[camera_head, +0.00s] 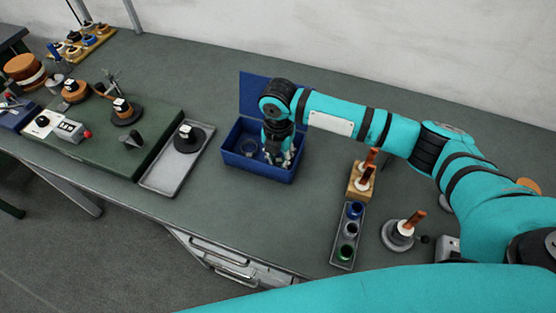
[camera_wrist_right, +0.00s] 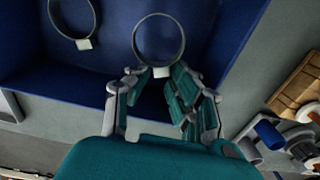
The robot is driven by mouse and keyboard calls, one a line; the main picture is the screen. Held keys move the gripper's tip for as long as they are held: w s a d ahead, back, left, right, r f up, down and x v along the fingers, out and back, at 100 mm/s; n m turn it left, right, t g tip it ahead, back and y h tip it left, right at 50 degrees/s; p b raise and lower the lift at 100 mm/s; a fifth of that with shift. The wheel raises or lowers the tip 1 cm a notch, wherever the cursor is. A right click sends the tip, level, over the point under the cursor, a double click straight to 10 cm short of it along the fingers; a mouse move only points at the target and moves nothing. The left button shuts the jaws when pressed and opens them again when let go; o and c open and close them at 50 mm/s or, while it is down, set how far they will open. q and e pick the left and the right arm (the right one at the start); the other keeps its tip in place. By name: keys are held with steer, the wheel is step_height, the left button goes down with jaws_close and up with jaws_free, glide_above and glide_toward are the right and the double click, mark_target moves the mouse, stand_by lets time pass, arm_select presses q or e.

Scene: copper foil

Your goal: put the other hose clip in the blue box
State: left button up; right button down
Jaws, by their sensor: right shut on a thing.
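The blue box (camera_head: 258,172) stands open on the bench, its lid raised at the back. My right gripper (camera_head: 280,158) reaches down into it from above. In the right wrist view my right gripper (camera_wrist_right: 160,92) is shut on the small tab of a ring-shaped hose clip (camera_wrist_right: 184,42), with the ring beyond the fingertips over the blue box floor (camera_wrist_right: 112,50). A second hose clip (camera_wrist_right: 95,18) lies in the box to the left of it. It also shows faintly in the head view (camera_head: 248,148). I cannot tell whether the held clip touches the floor. My left gripper is out of view.
A grey tray (camera_head: 160,178) with a black round part is left of the box. A dark tray of coloured cups (camera_head: 333,250) and a wooden block (camera_head: 352,190) stand to the right. The bench in front of the box is clear.

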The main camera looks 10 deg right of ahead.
mark_target(278, 162)
steer(key=shift+f, duration=0.95)
steer(key=c, duration=1.5)
jaws_free()
steer(key=shift+f, duration=0.15)
steer(key=shift+o, duration=0.2)
step_height(278, 162, up, 12)
steer(key=b, duration=0.2)
steer(key=shift+r, duration=0.2)
